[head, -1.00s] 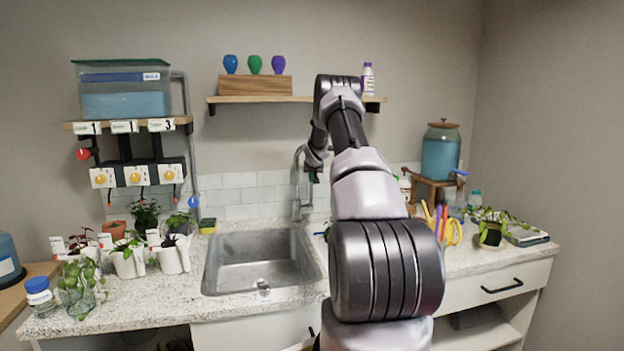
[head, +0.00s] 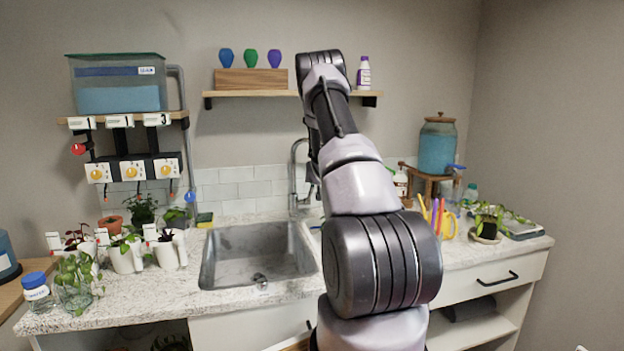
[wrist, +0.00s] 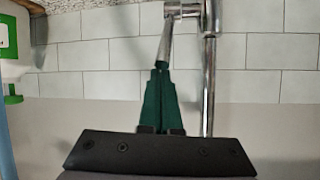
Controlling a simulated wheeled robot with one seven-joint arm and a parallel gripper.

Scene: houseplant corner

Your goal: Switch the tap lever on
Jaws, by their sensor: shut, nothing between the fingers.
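The chrome tap (head: 294,182) stands at the back of the sink, partly hidden by my arm in the head view. In the wrist view its upright pipe (wrist: 209,85) runs right of my fingers, and a tapered chrome lever (wrist: 167,42) sticks out from the tap body at the top. My gripper (wrist: 159,68) is shut and empty, its green fingertips at the lever's free end. I cannot tell whether they touch it. In the head view the gripper is mostly hidden behind my arm.
The steel sink (head: 215,262) is empty. Potted plants (head: 127,256) stand on the counter to its left. A wall shelf (head: 240,95) holds vases and a bottle (head: 364,74). In the wrist view a white and green bottle (wrist: 12,45) is at the left edge.

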